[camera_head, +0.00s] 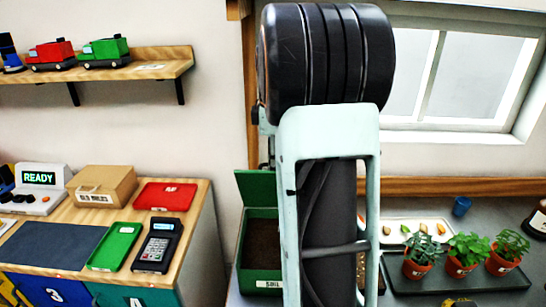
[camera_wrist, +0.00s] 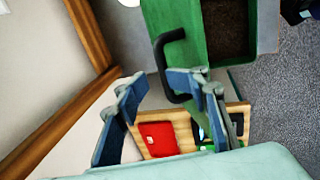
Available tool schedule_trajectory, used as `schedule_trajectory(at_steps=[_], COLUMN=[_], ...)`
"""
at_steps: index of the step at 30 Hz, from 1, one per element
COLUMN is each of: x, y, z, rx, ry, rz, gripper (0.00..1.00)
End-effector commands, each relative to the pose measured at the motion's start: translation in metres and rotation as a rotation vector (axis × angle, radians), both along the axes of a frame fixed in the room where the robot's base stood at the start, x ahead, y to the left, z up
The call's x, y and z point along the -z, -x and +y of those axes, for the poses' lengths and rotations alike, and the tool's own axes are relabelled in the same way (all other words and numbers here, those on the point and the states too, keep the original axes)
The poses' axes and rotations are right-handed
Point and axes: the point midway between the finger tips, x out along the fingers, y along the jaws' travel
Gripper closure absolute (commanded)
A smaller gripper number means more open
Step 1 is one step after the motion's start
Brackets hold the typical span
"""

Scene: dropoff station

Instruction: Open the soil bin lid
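The green soil bin (camera_head: 262,222) stands behind my arm in the head view, dark soil (camera_head: 260,243) inside. Its green lid (camera_head: 256,188) is raised at the back left, leaving the bin visibly open. The wrist view also shows the lid (camera_wrist: 182,18) with its black handle (camera_wrist: 161,52), beside the soil-filled bin (camera_wrist: 268,32). My gripper (camera_wrist: 158,82) is open, its two blue fingers apart. The handle's end is close to the right finger; I cannot tell whether they touch. The head view hides the gripper behind my arm.
Potted plants (camera_head: 464,254) stand in a black tray at the right, before a white tray (camera_head: 400,228) and a blue cup (camera_head: 461,206). A wooden-topped counter (camera_head: 195,215) at the left holds a card terminal (camera_head: 158,245) and a red tray (camera_head: 165,196). The wall is close behind.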

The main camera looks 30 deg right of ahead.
Motion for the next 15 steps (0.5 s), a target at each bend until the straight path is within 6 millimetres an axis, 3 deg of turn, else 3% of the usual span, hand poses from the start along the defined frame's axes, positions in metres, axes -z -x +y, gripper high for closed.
schedule_trajectory(at_steps=[5,15], x=[0.007,-0.009], y=[0.001,-0.009], z=[-0.002,-0.009], rx=[0.002,0.003], ry=[0.002,0.001], rz=[0.006,0.004], gripper=[0.74,0.74])
